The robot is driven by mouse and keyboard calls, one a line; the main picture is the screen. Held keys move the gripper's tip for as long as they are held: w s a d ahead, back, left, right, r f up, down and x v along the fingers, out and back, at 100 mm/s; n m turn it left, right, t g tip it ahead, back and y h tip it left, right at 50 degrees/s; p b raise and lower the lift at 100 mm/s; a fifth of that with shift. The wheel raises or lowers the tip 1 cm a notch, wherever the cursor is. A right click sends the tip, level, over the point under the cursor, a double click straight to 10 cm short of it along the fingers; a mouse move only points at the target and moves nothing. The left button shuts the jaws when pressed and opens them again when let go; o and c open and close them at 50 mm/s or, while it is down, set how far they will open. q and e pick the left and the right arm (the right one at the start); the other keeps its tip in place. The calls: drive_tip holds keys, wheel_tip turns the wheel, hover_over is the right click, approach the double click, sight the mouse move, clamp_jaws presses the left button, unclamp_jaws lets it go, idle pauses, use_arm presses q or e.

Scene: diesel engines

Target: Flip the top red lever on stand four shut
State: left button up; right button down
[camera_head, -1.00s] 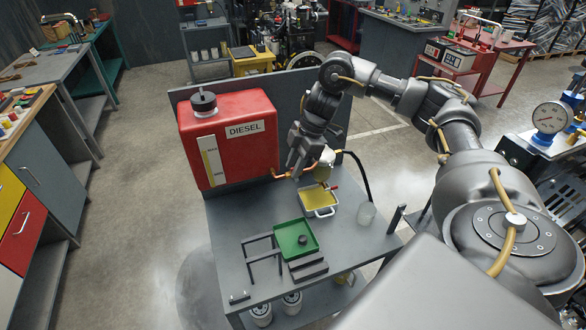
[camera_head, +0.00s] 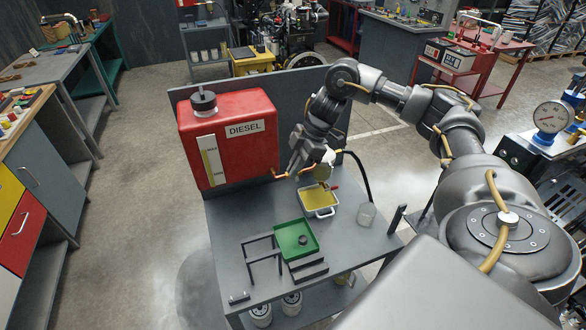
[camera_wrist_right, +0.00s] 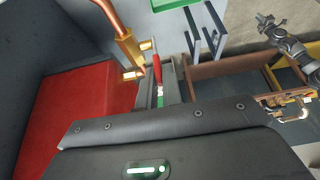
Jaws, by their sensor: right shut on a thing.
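My right gripper (camera_head: 296,166) is beside the copper pipe (camera_head: 279,174) that comes from the red DIESEL tank (camera_head: 228,132). In the right wrist view, it (camera_wrist_right: 157,92) is shut on a red lever (camera_wrist_right: 157,66), next to the copper pipe (camera_wrist_right: 124,36). The lever's pale tip shows beyond the fingers, and its base is partly hidden. A second red handle (camera_head: 334,187) shows lower, by the pan with yellow liquid (camera_head: 309,211). A small dark gripper at the right wrist view's upper right looks like my left one (camera_wrist_right: 270,24); its fingers are unclear. No stand number is readable.
On the grey stand (camera_head: 232,228) are a green tray (camera_head: 297,226), a dark frame (camera_head: 262,262) and a clear cup (camera_head: 366,213). A black hose (camera_head: 359,175) hangs right of the gripper. A grey panel rises behind the tank. Open floor lies left.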

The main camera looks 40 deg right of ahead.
drive_tip(key=shift+s+d+f+y+b, duration=0.2)
drive_tip(key=shift+d+f+y+b, duration=0.1)
drive_tip(key=shift+f+y+b, duration=0.15)
drive_tip(key=shift+d+r+t+y, duration=0.25)
drive_tip(key=shift+r+t+y, duration=0.05)
drive_tip(key=shift+y, duration=0.25)
drive_tip(key=shift+a+r, duration=0.15)
drive_tip(key=c, duration=1.6)
unclamp_jaws()
drive_tip(key=shift+o, duration=0.2)
